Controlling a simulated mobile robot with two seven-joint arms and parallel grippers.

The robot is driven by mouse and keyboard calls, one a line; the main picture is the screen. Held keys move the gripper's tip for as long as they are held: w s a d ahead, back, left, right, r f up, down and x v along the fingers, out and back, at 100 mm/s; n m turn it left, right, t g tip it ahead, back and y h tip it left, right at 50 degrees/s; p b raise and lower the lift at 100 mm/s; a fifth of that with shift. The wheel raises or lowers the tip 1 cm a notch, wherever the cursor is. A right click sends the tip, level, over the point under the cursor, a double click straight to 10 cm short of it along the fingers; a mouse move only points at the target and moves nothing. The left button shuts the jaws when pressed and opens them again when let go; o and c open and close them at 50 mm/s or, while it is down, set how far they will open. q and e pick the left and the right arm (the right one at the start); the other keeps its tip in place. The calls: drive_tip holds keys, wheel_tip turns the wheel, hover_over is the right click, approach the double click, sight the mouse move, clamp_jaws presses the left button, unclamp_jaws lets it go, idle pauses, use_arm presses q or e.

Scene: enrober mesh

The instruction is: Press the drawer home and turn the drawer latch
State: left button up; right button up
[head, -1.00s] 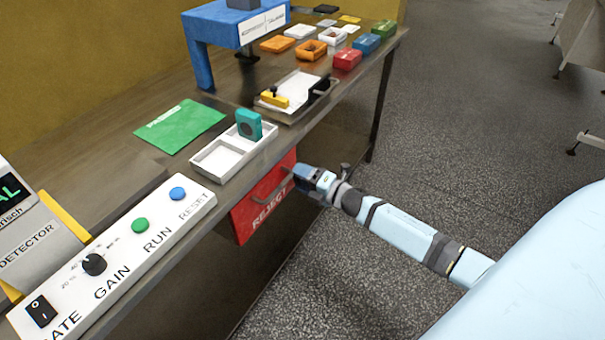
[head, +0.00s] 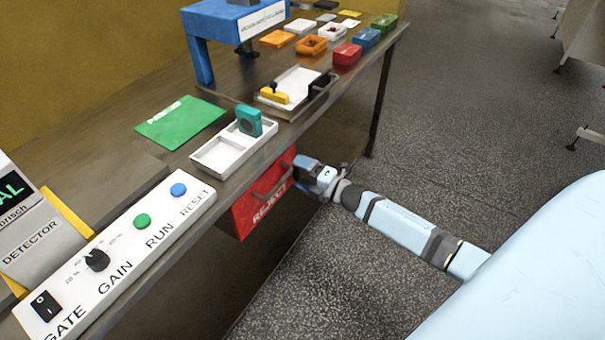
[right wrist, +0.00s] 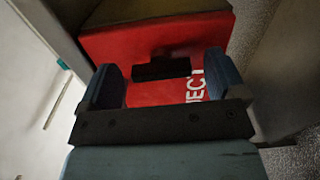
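The drawer (head: 250,219) is red, marked REJECT, and sits under the bench's front edge. Its dark handle (head: 262,193) runs across its front. My right gripper (head: 301,174) is at the right end of the drawer front. In the right wrist view, my right gripper (right wrist: 163,82) has its two blue fingers wide apart, with the dark handle (right wrist: 162,68) showing between them against the red drawer (right wrist: 160,36). I cannot tell whether the fingers touch the drawer. I cannot make out the latch. My left gripper is not in view.
Above the drawer, a white tray (head: 213,155) holds a teal piece (head: 249,122) on the bench. A control panel (head: 125,262) with a switch, knob and buttons lies left along the edge. Colored boxes and a blue stand (head: 200,50) are further back.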

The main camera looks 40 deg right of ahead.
drive_tip(key=shift+s, duration=0.1)
drive_tip(key=v, duration=1.3)
drive_tip(key=shift+s, duration=0.3)
drive_tip(key=shift+d, duration=0.15)
